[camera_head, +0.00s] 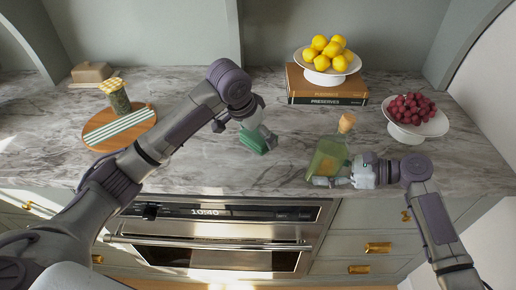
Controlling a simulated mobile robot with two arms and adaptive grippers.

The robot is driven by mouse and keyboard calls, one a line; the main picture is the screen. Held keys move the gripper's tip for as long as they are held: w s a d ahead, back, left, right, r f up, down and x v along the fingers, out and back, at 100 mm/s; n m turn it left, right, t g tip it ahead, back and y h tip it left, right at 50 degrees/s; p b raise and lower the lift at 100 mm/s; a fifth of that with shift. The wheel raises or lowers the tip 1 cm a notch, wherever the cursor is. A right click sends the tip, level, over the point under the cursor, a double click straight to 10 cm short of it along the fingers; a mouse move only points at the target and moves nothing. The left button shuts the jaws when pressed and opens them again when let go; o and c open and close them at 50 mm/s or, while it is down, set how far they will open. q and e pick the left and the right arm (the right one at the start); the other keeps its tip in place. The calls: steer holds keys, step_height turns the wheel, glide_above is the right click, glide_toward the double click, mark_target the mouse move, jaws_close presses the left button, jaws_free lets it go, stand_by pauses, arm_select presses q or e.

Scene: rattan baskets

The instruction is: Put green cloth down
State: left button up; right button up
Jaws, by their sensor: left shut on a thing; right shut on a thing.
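My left gripper (253,127) is over the middle of the marble counter. It is shut on the green cloth (254,141), a small dark green bundle below the fingers, at or just above the counter; I cannot tell whether it touches. My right gripper (335,180) is shut on a yellow-green glass bottle (327,158) with a cork stopper (346,122). The bottle is tilted slightly to the right near the counter's front edge. The gripper hides its lower part.
The marble counter (200,165) has free room between the two grippers. A round wooden board (140,123) with a striped cloth and a jar (118,98) stands left. Lemons in a bowl (327,73) rest on books (330,97); a bowl of red fruit (425,127) stands right.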

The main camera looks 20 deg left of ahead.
mark_target(252, 137)
arm_select(q)
step_height(252, 137, down, 5)
steer(key=shift+r, duration=0.1)
steer(key=o, duration=1)
steer(key=v, duration=1.1)
steer(key=shift+s+a+r, duration=0.15)
steer(key=shift+r, duration=0.1)
